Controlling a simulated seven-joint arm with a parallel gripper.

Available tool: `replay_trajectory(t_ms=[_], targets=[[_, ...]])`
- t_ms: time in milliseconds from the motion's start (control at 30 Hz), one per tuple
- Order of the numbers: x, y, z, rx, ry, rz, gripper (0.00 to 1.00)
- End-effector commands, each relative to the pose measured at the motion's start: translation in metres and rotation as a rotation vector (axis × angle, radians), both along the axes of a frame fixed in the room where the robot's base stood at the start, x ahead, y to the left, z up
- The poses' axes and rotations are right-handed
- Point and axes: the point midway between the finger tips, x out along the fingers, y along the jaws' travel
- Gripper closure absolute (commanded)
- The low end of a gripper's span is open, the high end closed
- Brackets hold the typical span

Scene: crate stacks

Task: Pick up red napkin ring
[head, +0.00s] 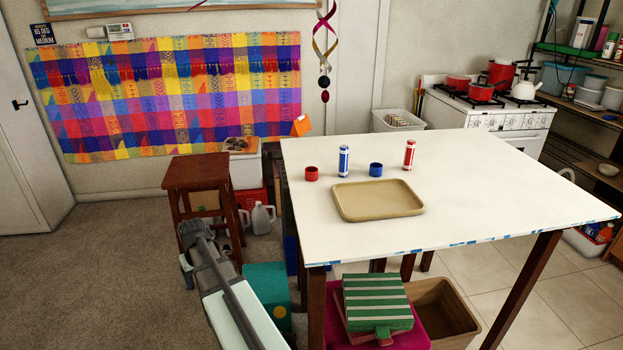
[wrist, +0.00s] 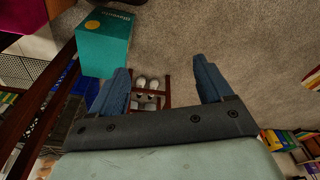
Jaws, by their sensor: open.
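The red napkin ring (head: 311,174) stands on the white table at its left side, in the head view. A blue-and-white rolled cylinder (head: 343,160) stands just right of it. A blue napkin ring (head: 376,169) and a red-and-white cylinder (head: 410,154) stand further right. My gripper shows in the wrist view (wrist: 162,88), with its two blue fingers spread wide and nothing between them. It points at the floor area, away from the table top. In the head view my arm is at the lower left, beside the table, and the fingers are hard to make out. The wrist view does not show the ring.
A tan tray (head: 345,214) lies on the white table (head: 500,185), in front of the rings. A dark red stool (head: 198,172) stands left of the table near my arm. A teal box (head: 268,285) is on the floor by the table's left leg; it also shows in the wrist view (wrist: 104,42).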

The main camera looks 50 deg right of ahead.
Motion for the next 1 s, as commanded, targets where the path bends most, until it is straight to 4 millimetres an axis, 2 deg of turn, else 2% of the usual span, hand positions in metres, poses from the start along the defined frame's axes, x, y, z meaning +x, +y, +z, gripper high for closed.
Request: replay_trajectory(t_ms=[33, 200, 367, 567, 700, 833, 1000], targets=[[0.007, -0.027, 0.016, -0.006, -0.016, -0.030, 0.21], [0.009, -0.104, 0.067, -0.022, -0.054, -0.113, 0.21], [-0.001, -0.178, 0.118, -0.039, -0.089, -0.193, 0.21], [-0.029, -0.267, 0.187, -0.067, -0.129, -0.290, 0.21], [-0.059, -0.326, 0.237, -0.091, -0.155, -0.358, 0.21], [-0.089, -0.369, 0.279, -0.112, -0.175, -0.410, 0.21], [-0.119, -0.403, 0.315, -0.130, -0.189, -0.456, 0.21]])
